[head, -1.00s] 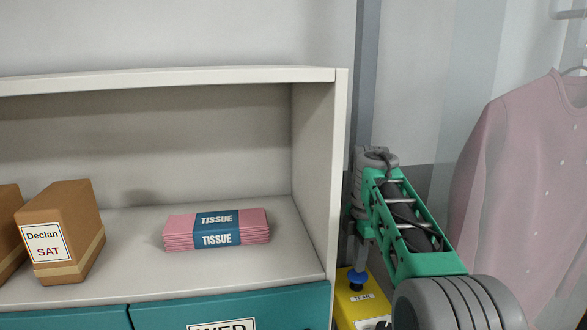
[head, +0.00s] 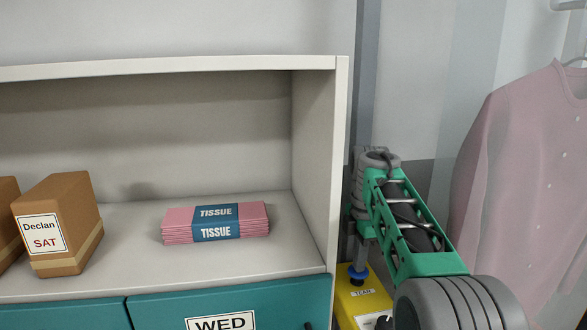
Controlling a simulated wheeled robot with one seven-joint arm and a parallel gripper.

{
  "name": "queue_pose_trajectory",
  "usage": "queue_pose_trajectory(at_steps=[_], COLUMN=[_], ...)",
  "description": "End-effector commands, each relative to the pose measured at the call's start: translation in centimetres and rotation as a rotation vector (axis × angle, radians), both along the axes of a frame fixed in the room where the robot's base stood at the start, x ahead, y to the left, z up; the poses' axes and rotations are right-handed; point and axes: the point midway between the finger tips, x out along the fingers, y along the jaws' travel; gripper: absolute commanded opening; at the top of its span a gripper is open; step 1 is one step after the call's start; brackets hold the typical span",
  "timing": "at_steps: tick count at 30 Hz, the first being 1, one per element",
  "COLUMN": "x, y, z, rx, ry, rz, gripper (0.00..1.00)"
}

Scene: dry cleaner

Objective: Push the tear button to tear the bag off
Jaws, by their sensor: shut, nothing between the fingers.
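The tear button is a blue round knob (head: 358,272) on top of a yellow box (head: 358,301) with a small label that appears to read TEAR, at the bottom of the head view right of the cabinet. My gripper (head: 359,262) points down right over the blue button, with its tip at or just above it; I cannot tell whether they touch. The fingers look closed together and hold nothing. A pink sweater (head: 527,190) hangs on a hanger at the right. No clear bag over it can be made out for certain, though a pale, see-through sheet seems to hang around it.
The white shelf unit (head: 341,150) stands close to the left of my arm. On it lie a pink tissue pack (head: 176,226) and brown boxes, one labelled Declan SAT (head: 65,215). A teal drawer (head: 160,311) labelled WED is below.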

Motion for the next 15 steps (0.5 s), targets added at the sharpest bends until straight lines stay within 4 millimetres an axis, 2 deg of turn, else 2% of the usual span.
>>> queue_pose_trajectory(at_steps=[7,15], x=[0.0,0.0], y=[0.0,0.0], z=[-0.6,-2.7], rx=[0.000,0.000], ry=[0.000,0.001], rz=[-0.001,0.000], gripper=[0.00,0.00])
